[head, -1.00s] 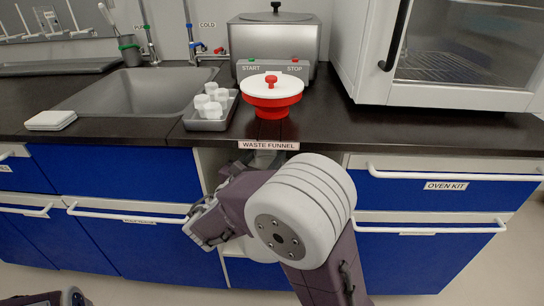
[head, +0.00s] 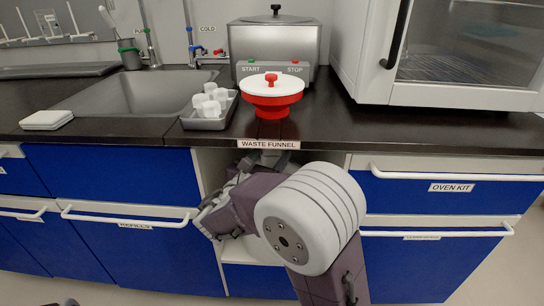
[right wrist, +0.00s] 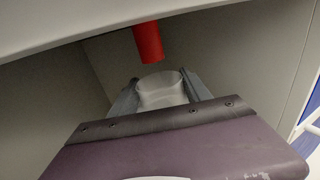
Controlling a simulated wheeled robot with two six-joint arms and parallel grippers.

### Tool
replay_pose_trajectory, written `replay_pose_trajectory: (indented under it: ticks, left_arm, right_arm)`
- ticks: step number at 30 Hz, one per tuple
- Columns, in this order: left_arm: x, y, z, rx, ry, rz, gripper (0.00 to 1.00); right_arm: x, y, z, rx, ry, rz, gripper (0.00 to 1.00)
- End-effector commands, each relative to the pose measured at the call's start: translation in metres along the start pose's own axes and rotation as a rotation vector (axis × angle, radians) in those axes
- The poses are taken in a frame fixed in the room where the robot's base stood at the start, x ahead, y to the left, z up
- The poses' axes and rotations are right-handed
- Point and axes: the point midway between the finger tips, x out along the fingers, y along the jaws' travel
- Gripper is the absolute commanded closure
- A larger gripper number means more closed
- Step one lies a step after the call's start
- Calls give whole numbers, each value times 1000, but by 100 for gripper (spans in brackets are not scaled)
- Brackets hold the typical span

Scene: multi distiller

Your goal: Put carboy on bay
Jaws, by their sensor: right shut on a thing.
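The carboy (right wrist: 160,92) is a pale, translucent vessel with an open round mouth, seen in the right wrist view. My right gripper (right wrist: 160,100) is shut on it, with one finger on each side. The bay (head: 209,165) is the open space in the cabinet under the waste funnel label; its grey walls (right wrist: 215,62) surround the carboy in the wrist view. A red pipe (right wrist: 148,43) hangs down just above and behind the carboy mouth, apart from it in the picture. The carboy's base is hidden. In the head view my right arm covers most of the bay.
The red funnel with a white lid (head: 272,92) stands on the counter above the bay. Blue drawers (head: 440,195) with white handles flank the bay. A tray with several white cups (head: 209,121) sits by the sink (head: 130,95). The counter edge overhangs the bay.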

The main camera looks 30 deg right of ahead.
Motion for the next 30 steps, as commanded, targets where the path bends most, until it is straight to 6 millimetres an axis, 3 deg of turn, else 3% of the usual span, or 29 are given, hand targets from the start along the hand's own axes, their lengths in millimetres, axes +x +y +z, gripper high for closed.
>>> replay_pose_trajectory:
  ticks: [5, 6, 8, 20, 30]
  left_arm:
    - [2, 0, 0, 0, 0, 0, 100]
    - [2, 0, 0, 0, 0, 0, 100]
    - [2, 0, 0, 0, 0, 0, 100]
    - [-3, 0, 0, 0, 0, 0, 100]
    - [-32, 1, -3, 0, 0, 0, 100]
  right_arm:
    - [0, 0, -1, 1, -4, 0, 100]
    - [0, 0, -4, -1, 0, 0, 41]
    - [0, 0, -3, -1, 0, 0, 24]
    - [-4, 1, 2, 0, 1, 2, 22]
    - [-79, 2, 4, -4, 1, 8, 22]
